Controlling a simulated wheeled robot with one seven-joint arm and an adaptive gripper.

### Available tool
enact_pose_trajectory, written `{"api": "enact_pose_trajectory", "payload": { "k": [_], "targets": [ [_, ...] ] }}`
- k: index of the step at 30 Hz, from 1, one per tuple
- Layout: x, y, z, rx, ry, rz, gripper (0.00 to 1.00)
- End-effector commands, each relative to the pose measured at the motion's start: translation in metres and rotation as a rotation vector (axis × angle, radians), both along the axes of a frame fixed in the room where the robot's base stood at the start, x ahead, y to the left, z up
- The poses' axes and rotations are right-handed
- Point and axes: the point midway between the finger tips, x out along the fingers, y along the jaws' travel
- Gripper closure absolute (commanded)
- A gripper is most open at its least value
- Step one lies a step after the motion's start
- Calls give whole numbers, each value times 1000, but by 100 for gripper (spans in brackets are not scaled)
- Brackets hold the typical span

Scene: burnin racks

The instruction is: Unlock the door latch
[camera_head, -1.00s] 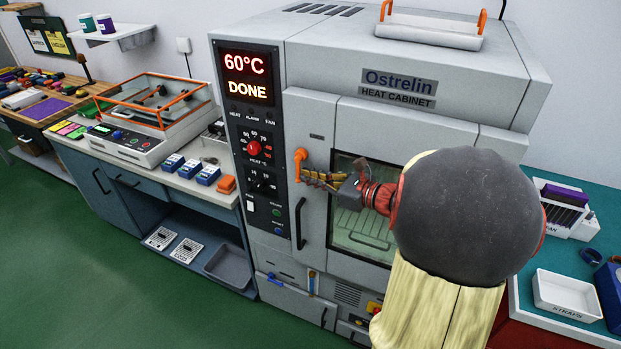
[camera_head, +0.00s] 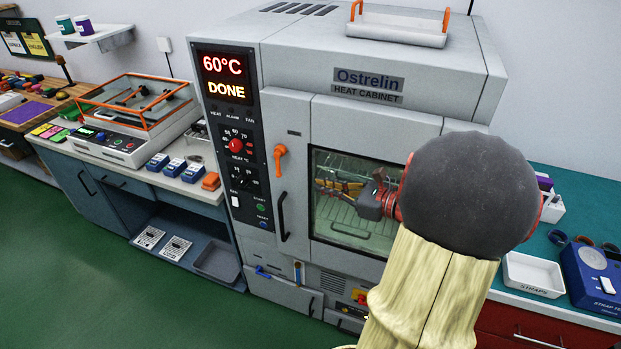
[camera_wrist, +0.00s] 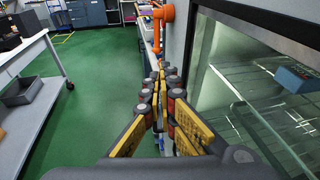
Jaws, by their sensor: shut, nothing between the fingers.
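The door latch (camera_head: 279,163) is an orange handle on the left side of the heat cabinet's (camera_head: 290,110) door frame. It points down from its round pivot. In the wrist view the orange latch (camera_wrist: 163,15) shows at the top middle, beyond the fingertips. My gripper (camera_head: 320,185) is shut and empty, in front of the door window, to the right of the latch and apart from it. The gripper's fingers (camera_wrist: 165,72) also show in the wrist view, beside the glass. The door looks closed. The cabinet display (camera_head: 226,77) reads 60°C and DONE.
A dark vertical door handle (camera_head: 282,217) stands below the latch. The glass window (camera_head: 335,225) shows wire racks inside. A bench with blue blocks (camera_head: 175,168) is on the left. A white tray (camera_head: 533,273) is on the right bench. Green floor is open at front left.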

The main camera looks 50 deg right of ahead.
Motion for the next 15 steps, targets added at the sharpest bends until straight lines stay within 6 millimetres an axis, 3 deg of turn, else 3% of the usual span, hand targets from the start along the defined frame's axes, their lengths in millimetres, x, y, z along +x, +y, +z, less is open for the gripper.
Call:
{"api": "enact_pose_trajectory", "payload": {
  "k": [6, 15],
  "targets": [
    [-23, -5, 1, 1, 0, -1, 100],
    [-28, -6, 0, 0, -1, 1, 100]
  ]
}}
